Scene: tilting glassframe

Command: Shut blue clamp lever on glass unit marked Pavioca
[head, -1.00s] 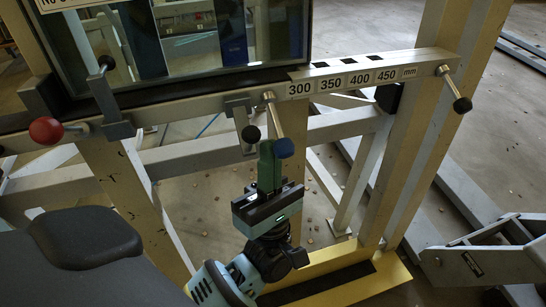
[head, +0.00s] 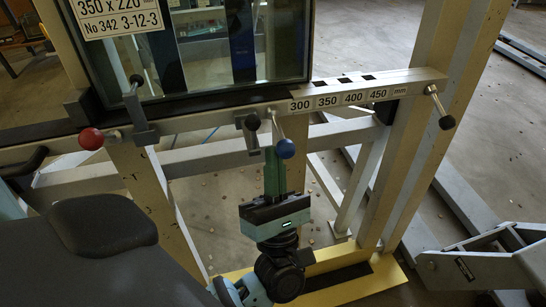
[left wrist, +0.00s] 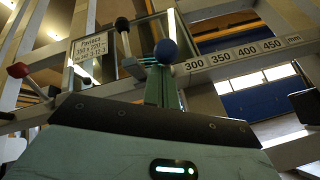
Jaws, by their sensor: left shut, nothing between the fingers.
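The glass unit (head: 205,60) stands on the frame's rail, its white label (head: 115,14) partly cut off; the left wrist view shows the label (left wrist: 89,48) small, seemingly reading Pavioca. The blue-knobbed clamp lever (head: 286,148) hangs from the rail, knob down, in the head view. In the left wrist view its blue knob (left wrist: 166,50) is just above my fingers. My left gripper (head: 272,155) is upright, green fingers shut and empty, tips close beside the blue knob. I cannot tell whether they touch. My right gripper is not in view.
A red-knobbed lever (head: 91,138) is at the left of the rail. Black knobs are near the glass corner (head: 136,79), beside the blue lever (head: 252,122) and at the rail's right end (head: 447,122). A post (head: 425,130) stands right of my gripper; crossbars run behind.

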